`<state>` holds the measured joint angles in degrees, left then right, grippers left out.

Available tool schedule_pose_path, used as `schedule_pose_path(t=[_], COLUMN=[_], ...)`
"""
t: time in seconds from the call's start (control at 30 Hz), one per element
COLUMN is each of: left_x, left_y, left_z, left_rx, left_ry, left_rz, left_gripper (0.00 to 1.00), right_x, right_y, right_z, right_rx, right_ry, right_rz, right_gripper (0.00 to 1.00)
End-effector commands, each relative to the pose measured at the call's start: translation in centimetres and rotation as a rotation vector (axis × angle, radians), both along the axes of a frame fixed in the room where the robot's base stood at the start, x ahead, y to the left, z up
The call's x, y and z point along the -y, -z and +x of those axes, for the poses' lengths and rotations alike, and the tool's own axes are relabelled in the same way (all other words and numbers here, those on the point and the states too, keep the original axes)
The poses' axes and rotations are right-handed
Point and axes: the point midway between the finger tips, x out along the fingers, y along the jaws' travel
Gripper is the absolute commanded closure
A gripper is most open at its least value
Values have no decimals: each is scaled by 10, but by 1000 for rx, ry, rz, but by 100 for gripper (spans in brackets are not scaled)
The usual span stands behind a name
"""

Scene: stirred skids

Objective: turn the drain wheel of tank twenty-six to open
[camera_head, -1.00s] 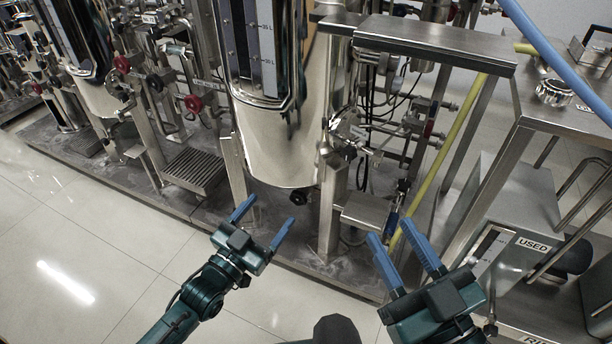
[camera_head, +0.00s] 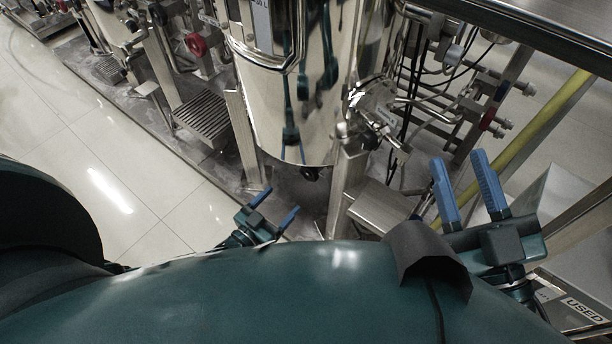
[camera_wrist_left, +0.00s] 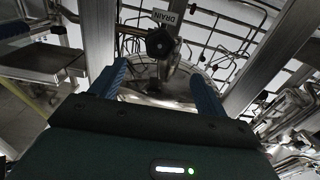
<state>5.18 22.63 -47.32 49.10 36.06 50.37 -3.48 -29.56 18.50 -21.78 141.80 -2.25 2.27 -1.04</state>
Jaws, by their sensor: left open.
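The steel tank (camera_head: 290,115) stands in the middle of the head view; I cannot read a tank number on it. A small black wheel (camera_head: 310,173) shows beneath its lower end. In the wrist view the left fingertips (camera_wrist_left: 158,70) lie either side below the wheel. My right gripper (camera_head: 457,158) is open and empty, further right.
A steel leg (camera_head: 243,140) stands left of the wheel and a steel box (camera_head: 385,207) on its right. Pipes and valves (camera_head: 470,105) crowd the right side. A yellow pole (camera_head: 530,130) slants there. Tiled floor (camera_head: 130,190) is clear at the left.

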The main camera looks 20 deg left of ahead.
Motion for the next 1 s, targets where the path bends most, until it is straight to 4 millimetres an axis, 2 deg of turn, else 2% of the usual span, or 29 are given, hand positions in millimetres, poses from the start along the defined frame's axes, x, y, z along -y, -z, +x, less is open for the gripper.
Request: schedule_pose_path(t=[0.1, 0.3, 0.5, 0.67, 0.93, 1.0], left_x=[10, 24, 33, 36, 36, 36], left_y=[2, 3, 2, 0, 0, 0], left_z=[27, 65, 90, 98, 99, 99], left_rx=[5, 4, 1, 1, 0, 0], left_ry=[1, 1, 1, 1, 1, 1], left_rz=[-1, 0, 0, 0, 0, 0], left_gripper=[25, 25, 25, 25, 25, 31], right_x=[1, 3, 4, 5, 5, 5], right_y=[-7, -25, -39, -45, -47, -47], right_z=[3, 5, 3, 2, 1, 1], right_rx=[80, 226, 335, 373, 378, 378], right_ry=[-1, -3, -3, -4, -4, -4], right_rz=[-9, -23, -32, -37, -36, -36], right_gripper=[64, 64, 64, 64, 64, 64])
